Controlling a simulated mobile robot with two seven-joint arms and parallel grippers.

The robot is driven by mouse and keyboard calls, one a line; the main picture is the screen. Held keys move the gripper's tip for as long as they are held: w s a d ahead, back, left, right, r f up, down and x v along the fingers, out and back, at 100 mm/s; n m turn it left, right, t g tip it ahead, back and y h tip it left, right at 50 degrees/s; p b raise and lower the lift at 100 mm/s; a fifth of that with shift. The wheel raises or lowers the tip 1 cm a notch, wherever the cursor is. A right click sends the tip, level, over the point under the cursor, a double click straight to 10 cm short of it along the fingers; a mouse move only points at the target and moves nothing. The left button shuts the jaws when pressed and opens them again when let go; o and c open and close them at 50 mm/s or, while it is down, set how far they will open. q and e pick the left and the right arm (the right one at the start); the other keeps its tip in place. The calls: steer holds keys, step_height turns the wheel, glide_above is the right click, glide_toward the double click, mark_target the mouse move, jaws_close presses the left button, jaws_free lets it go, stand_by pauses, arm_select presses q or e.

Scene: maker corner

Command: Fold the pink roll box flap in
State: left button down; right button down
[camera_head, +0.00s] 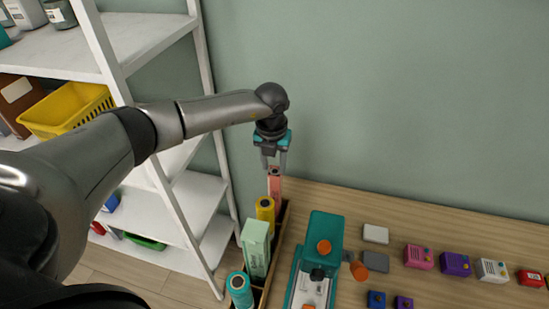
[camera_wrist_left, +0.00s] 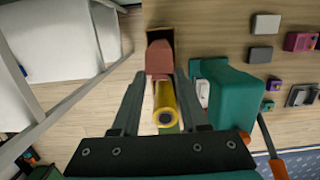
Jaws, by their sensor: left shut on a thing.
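The pink roll box (camera_head: 274,186) stands upright at the far end of a narrow tray on the table, behind a yellow roll. My left gripper (camera_head: 274,164) points down over it, its two fingers shut on the box's top. In the left wrist view the pink roll box (camera_wrist_left: 160,58) shows between the tips of my left gripper (camera_wrist_left: 160,78). The flap cannot be told apart from the rest of the box. My right gripper is in neither view.
The yellow roll (camera_head: 265,209), a pale green box (camera_head: 255,248) and a teal roll (camera_head: 240,290) line the tray (camera_head: 282,226). A teal machine (camera_head: 325,232) stands close on the right. A white shelf (camera_head: 190,185) is on the left. Small coloured boxes sit farther right.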

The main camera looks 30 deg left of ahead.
arm_select(q)
steer(key=shift+s+f+t, duration=0.25)
steer(key=shift+s+t, duration=0.05)
steer(key=shift+t, duration=0.2)
steer(key=shift+s+d+f+t+y+b, duration=0.1)
steer(key=shift+s+f+t+y+b, duration=0.1)
steer(key=shift+t, duration=0.2)
steer(key=shift+s+d+f+t+y+b, duration=0.1)
steer(key=shift+t+b, duration=0.1)
steer(key=shift+t, duration=0.2)
steer(key=shift+w+r, duration=0.1)
steer(key=shift+c, duration=2)
jaws_free()
steer(key=b+v, duration=0.1)
steer(key=v, duration=1.4)
steer(key=shift+b, duration=0.35)
steer(key=shift+r, duration=0.1)
